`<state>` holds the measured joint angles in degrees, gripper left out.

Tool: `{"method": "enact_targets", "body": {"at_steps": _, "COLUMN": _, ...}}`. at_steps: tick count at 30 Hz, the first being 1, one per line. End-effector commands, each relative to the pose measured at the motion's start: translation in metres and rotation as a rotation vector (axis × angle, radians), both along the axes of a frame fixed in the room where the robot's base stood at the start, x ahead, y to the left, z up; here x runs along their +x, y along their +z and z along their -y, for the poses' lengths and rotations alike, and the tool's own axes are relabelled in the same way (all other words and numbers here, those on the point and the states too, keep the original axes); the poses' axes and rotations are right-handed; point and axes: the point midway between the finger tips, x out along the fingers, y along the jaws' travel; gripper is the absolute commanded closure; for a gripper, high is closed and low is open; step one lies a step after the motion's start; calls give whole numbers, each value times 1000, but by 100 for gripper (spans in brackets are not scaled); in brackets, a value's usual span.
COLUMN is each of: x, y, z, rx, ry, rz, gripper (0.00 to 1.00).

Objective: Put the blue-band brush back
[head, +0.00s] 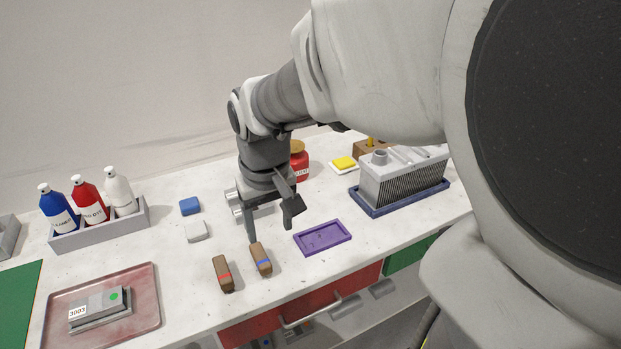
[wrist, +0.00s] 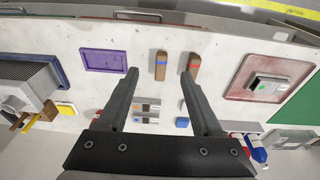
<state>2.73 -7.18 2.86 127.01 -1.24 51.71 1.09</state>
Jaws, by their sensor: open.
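The blue-band brush (head: 261,258) is a brown block with a blue band, lying on the white bench near its front edge. It also shows in the wrist view (wrist: 160,66), in line with the gap between my fingertips. My gripper (head: 271,229) is open and empty, pointing down just behind the brush in the head view. In the wrist view my open fingers (wrist: 158,73) frame the gap, with no object held. A similar red-band brush (head: 223,273) lies just left of it, apart; in the wrist view it is to the right (wrist: 194,66).
A shallow purple tray (head: 301,242) lies right of the brushes, empty. A reddish tray (head: 151,272) with a grey block stands left. Blue (head: 189,206) and white (head: 196,231) blocks lie behind. A bottle rack (head: 100,233) and a finned grey unit (head: 400,178) stand farther out.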

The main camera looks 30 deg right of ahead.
Motion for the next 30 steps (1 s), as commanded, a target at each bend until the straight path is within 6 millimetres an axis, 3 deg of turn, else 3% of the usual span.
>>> {"method": "enact_targets", "body": {"at_steps": 1, "x": -14, "y": 42, "z": -3, "rx": -6, "ry": 9, "rz": 133, "gripper": 33}}
{"method": "enact_targets", "body": {"at_steps": 7, "x": -63, "y": 60, "z": -3, "rx": 0, "ry": 9, "rz": 242, "gripper": 33}}
{"method": "enact_targets", "body": {"at_steps": 12, "x": -93, "y": 63, "z": -3, "rx": 10, "ry": 8, "rz": 310, "gripper": 33}}
{"method": "enact_targets", "body": {"at_steps": 18, "x": -107, "y": 62, "z": -3, "rx": 19, "ry": 10, "rz": 343, "gripper": 33}}
{"method": "enact_targets", "body": {"at_steps": 27, "x": -108, "y": 62, "z": -3, "rx": 21, "ry": 10, "rz": 344, "gripper": 33}}
{"method": "enact_targets", "body": {"at_steps": 30, "x": -108, "y": 70, "z": -3, "rx": 21, "ry": 10, "rz": 344, "gripper": 33}}
